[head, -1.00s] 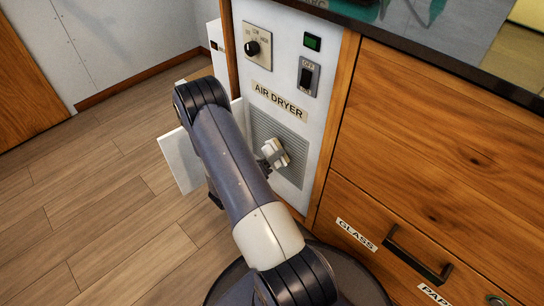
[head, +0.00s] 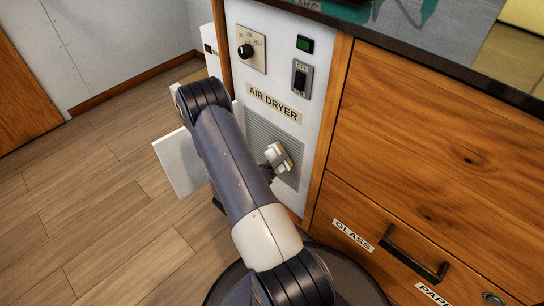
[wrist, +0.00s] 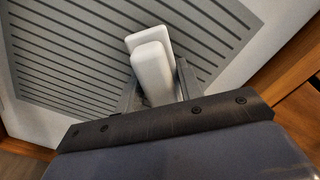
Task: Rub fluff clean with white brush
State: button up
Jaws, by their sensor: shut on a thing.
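The white brush (wrist: 153,70) is held between the fingers of my gripper (wrist: 157,88) in the wrist view, in front of a slatted grey grille. In the head view the white brush (head: 279,157) shows just right of my forearm, against the grille (head: 290,150) of the air dryer panel. My gripper is shut on the brush, and my arm hides most of it in the head view. I cannot tell whether the brush touches the grille. I cannot make out any fluff on the slats; part of the grille is hidden by my arm.
The panel carries a label (head: 273,104), a black knob (head: 246,51), a switch (head: 300,78) and a green button (head: 305,44). A white flap (head: 180,163) sticks out left of my arm. Wooden drawers with a black handle (head: 413,253) stand right. The floor at left is clear.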

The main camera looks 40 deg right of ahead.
jog(key=shift+s+d, duration=0.1)
jog(key=shift+s, duration=0.75)
jog(key=shift+w, duration=2.1)
jog(key=shift+c, duration=0.4)
jog(key=shift+d, duration=0.1)
jog(key=a, duration=0.6)
jog(key=shift+s, duration=0.3)
jog(key=shift+a, duration=0.1)
jog(key=shift+s+a, duration=0.15)
jog(key=shift+a, duration=1.3)
